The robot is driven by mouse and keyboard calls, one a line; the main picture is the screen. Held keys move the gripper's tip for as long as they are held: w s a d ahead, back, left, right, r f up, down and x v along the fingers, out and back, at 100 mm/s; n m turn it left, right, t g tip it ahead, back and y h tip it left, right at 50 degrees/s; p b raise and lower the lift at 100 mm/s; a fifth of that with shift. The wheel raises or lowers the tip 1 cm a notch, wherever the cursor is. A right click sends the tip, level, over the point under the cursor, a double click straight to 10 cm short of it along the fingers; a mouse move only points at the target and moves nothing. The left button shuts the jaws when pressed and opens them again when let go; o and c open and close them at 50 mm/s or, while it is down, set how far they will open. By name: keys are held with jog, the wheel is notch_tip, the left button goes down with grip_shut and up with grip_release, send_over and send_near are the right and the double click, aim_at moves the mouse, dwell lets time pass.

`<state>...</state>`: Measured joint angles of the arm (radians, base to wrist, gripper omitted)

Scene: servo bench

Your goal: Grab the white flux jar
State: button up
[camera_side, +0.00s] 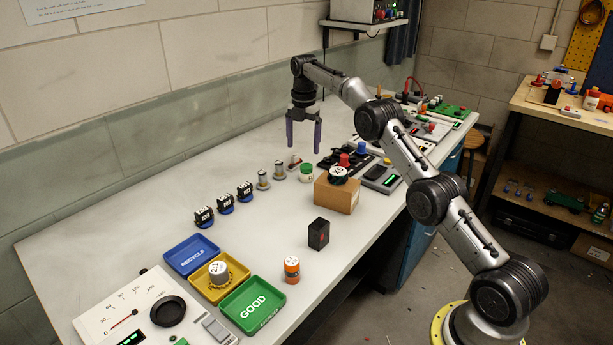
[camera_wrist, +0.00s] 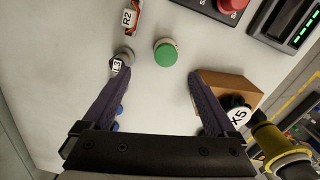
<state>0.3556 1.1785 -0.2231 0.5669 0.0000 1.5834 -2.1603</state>
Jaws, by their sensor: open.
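A small white jar with a green lid (camera_side: 306,173) stands upright on the bench, left of a cardboard box. In the wrist view its green lid (camera_wrist: 166,55) shows from above, and its white side is mostly hidden. My gripper (camera_side: 303,147) is open and empty, pointing down above the bench near the jar. In the wrist view my gripper (camera_wrist: 160,75) has its fingers wide apart. The lid lies a little beyond the line of the fingertips, between them sideways. Nothing touches the jar.
A grey cylinder marked L3 (camera_wrist: 120,62) is close by the left fingertip. The cardboard box (camera_side: 337,194), with a dark knob marked X5 (camera_wrist: 237,115) on top, is near the right finger. A part marked R2 (camera_wrist: 129,19) lies beyond. Blue, yellow and green trays (camera_side: 252,304) are at the front.

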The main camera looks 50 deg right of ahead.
aim_at(306, 165)
jog(key=f, duration=0.2)
jog(key=d+f, duration=0.1)
jog(key=shift+s+f, duration=0.25)
jog(key=shift+f, duration=3.15)
grip_shut()
